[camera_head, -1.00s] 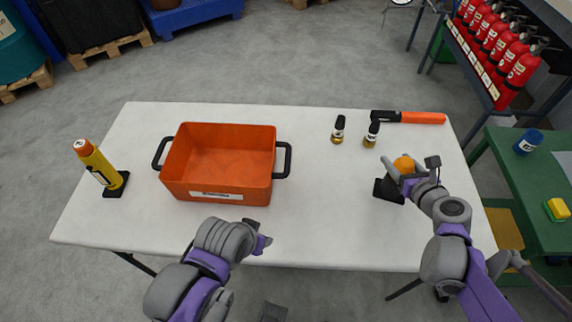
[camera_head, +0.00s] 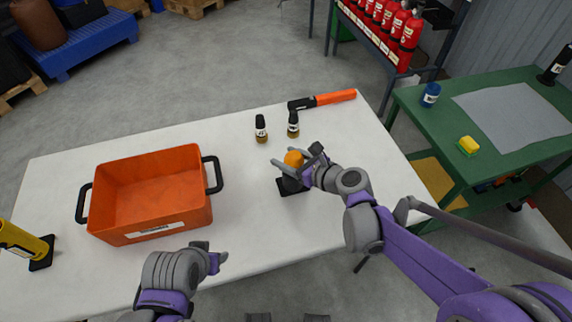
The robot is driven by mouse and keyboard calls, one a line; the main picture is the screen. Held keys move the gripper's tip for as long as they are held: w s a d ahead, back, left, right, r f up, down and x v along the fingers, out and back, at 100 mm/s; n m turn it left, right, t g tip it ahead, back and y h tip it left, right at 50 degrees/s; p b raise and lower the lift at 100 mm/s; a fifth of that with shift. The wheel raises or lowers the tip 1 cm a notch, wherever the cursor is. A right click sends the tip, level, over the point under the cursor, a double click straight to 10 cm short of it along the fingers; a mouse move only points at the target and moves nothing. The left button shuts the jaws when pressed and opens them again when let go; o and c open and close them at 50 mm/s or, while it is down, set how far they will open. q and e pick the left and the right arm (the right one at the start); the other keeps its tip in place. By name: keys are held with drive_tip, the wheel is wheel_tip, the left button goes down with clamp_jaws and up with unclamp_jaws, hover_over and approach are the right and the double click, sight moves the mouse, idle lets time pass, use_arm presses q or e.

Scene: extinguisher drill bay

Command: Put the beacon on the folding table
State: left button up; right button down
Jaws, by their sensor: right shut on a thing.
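The beacon (camera_head: 293,158) has an orange dome and a black square base. My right gripper (camera_head: 290,170) is shut on it, with its fingers around the part under the dome. The beacon is over the right half of the white-topped table (camera_head: 245,215), seemingly the folding table. I cannot tell whether the base touches the top or hangs just above it. My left gripper (camera_head: 217,260) is at the table's front edge, away from the beacon. My own wrist partly hides its fingers, so its opening does not show clearly.
An orange crate (camera_head: 150,195) stands left of the beacon. Two small dark-capped bottles (camera_head: 261,130) (camera_head: 293,124) and an orange-and-black baton (camera_head: 325,99) are behind it. A yellow cylinder (camera_head: 20,240) is at far left. A green bench (camera_head: 455,135) stands right, beyond a gap.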

use_arm(q)
drive_tip(key=shift+f, duration=0.3)
use_arm(e)
drive_tip(key=shift+f, duration=1.5)
use_arm(q)
drive_tip(key=shift+f+b, duration=0.15)
drive_tip(key=shift+b, duration=0.2)
use_arm(e)
drive_tip(key=shift+f, duration=0.15)
drive_tip(key=shift+c, duration=0.6)
unclamp_jaws()
